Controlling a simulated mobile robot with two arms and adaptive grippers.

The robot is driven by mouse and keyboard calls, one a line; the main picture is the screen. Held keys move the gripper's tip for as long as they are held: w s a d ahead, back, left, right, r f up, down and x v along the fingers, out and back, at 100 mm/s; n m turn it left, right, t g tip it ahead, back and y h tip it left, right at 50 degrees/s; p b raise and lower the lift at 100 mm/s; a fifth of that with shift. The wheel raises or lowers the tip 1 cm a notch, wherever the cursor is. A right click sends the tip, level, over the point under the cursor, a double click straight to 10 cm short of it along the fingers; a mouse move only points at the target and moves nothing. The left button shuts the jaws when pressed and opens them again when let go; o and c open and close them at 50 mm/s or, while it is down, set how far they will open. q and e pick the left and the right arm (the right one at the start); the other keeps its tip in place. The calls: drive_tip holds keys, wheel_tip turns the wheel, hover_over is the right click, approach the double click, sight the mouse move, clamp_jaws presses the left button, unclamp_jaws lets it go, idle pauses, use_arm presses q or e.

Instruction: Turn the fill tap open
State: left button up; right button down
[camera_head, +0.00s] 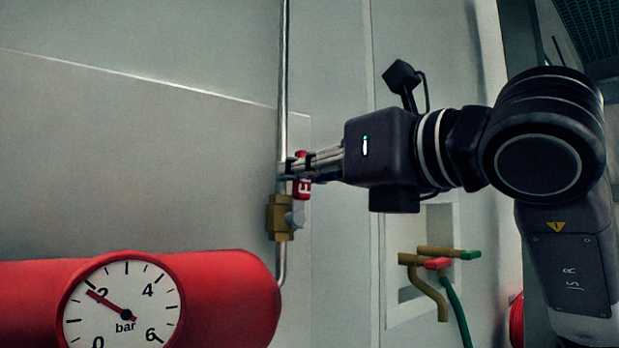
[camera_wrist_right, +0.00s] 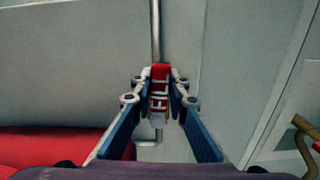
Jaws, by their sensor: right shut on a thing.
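The fill tap is a brass valve body (camera_head: 280,217) on a thin vertical metal pipe, in the middle of the head view. Its red handle (camera_head: 303,188) has white lettering and stands above the valve body. My right gripper (camera_head: 296,168) comes in from the right and is shut on the handle. In the right wrist view the red handle (camera_wrist_right: 160,88) lies between the two fingertips, its lettering facing the camera. The fingers hide part of the handle in the head view. My left gripper is not in view.
A red cylinder (camera_head: 225,290) with a pressure gauge (camera_head: 122,303) fills the lower left, the needle near 2 bar. At right, a wall recess holds brass taps with a red handle (camera_head: 437,263) and a green handle (camera_head: 470,255). The pale wall (camera_head: 130,170) left of the pipe is clear.

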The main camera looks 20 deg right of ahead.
drive_tip(key=shift+a+f+n, duration=0.1)
drive_tip(key=shift+a+n, duration=0.15)
drive_tip(key=shift+n, duration=0.15)
drive_tip(key=shift+s, duration=0.1)
drive_tip(key=c, duration=1.8)
unclamp_jaws()
drive_tip(key=shift+c, duration=0.2)
drive_tip(key=shift+s, duration=0.1)
drive_tip(key=v, duration=1.1)
drive_tip(key=shift+s, duration=0.35)
drive_tip(key=shift+d, duration=0.15)
